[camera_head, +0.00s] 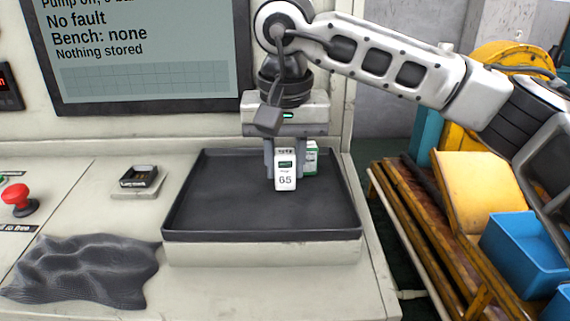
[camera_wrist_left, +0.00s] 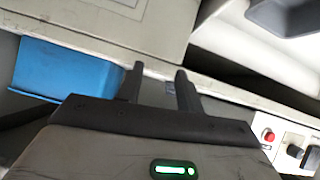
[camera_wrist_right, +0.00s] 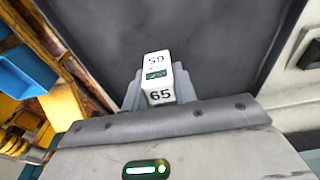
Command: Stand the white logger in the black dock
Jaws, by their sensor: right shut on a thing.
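The white logger (camera_head: 285,181), marked 65, is upright between the fingers of my right gripper (camera_head: 284,160), over the dark tray. The right gripper is shut on it. In the right wrist view the logger (camera_wrist_right: 157,68) shows its top and one face; I cannot tell whether its base touches the tray. The black dock (camera_head: 139,177) sits on a small pale base on the bench, left of the tray, and looks empty. My left gripper (camera_wrist_left: 160,85) shows only in its wrist view, with its fingers apart and nothing between them.
The dark tray (camera_head: 215,220) has a raised rim. A green and white object (camera_head: 311,157) stands just behind the logger, at its right. A crumpled grey cloth (camera_head: 85,270) and a red button (camera_head: 17,196) lie to the left. Blue bins (camera_head: 522,250) are at the right.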

